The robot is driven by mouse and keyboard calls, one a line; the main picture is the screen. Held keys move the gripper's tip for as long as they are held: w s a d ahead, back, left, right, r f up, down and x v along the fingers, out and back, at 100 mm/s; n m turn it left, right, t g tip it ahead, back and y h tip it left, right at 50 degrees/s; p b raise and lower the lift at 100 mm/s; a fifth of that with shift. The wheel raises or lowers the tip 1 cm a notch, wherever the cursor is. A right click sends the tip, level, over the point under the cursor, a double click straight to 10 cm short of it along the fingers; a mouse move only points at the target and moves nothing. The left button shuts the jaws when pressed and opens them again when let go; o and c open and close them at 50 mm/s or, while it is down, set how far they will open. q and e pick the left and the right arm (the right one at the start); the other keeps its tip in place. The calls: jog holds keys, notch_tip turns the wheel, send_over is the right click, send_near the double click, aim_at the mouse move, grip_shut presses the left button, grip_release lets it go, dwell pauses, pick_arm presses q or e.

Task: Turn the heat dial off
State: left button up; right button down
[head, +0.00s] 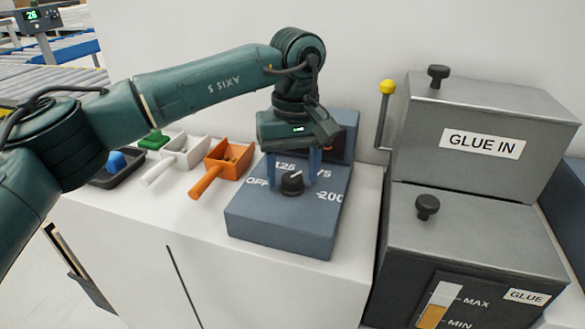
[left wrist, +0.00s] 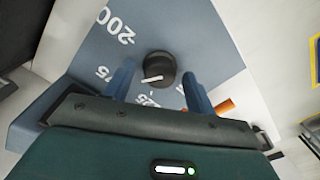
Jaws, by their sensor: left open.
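The heat dial (head: 292,182) is a round black knob with a white pointer line, on top of a blue-grey control box (head: 280,225). Labels OFF, 125, 175 and 200 ring it. In the left wrist view the dial (left wrist: 160,65) has its pointer toward the side between the 125 and 175 labels, away from OFF. My left gripper (head: 293,172) is above the box, pointing down, with blue fingers apart. In the left wrist view its fingers (left wrist: 158,82) stand either side of the dial with gaps; I see no contact. My right gripper is not in view.
An orange scoop (head: 222,168), a white scoop (head: 177,160) and a black tray (head: 118,168) lie left of the box on the white counter (head: 190,225). A grey GLUE IN machine (head: 480,130) with black knobs and a yellow-tipped lever (head: 386,100) stands at right.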

pick_arm(q)
jog(key=shift+c, duration=0.5)
jog(key=c, duration=0.9)
